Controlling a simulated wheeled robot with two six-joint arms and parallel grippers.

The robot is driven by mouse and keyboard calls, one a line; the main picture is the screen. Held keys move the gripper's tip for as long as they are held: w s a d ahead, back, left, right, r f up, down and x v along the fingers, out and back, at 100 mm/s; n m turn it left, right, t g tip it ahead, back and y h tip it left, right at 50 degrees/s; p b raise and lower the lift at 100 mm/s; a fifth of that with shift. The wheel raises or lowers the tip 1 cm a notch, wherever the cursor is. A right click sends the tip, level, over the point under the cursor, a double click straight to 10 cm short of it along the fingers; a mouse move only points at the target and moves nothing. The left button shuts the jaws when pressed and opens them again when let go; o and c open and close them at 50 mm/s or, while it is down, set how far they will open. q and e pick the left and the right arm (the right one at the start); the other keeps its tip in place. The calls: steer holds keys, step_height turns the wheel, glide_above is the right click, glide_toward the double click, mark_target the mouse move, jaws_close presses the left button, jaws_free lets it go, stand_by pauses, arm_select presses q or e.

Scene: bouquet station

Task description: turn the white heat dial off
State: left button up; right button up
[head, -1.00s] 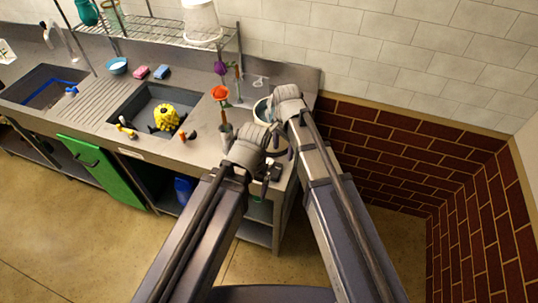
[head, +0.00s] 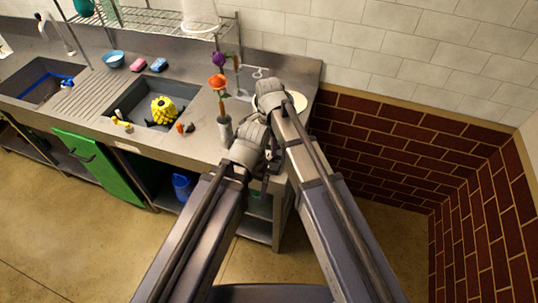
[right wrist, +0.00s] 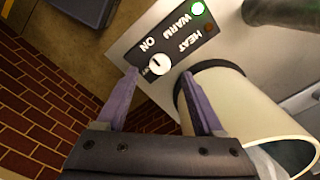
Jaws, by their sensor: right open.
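The white heat dial (right wrist: 159,64) sits on a black panel (right wrist: 178,38) marked ON, WARM and HEAT, in the right wrist view. My right gripper (right wrist: 160,75) is open, with one fingertip on each side of the dial in the picture; I see no clear contact. In the head view my right gripper (head: 271,152) is over the counter's right end, and the arms hide the dial.
A cream round container (right wrist: 245,110) stands close beside my right finger. In the head view a grey vase (head: 225,132) with flowers stands just left of my wrists. A sink (head: 150,100) with a yellow bunch lies further left. A brick wall (head: 390,150) is at the right.

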mark_target(269, 153)
step_height(269, 153, down, 4)
steer(key=b, duration=0.3)
steer(key=shift+f, duration=0.1)
steer(key=shift+c, duration=0.2)
jaws_close()
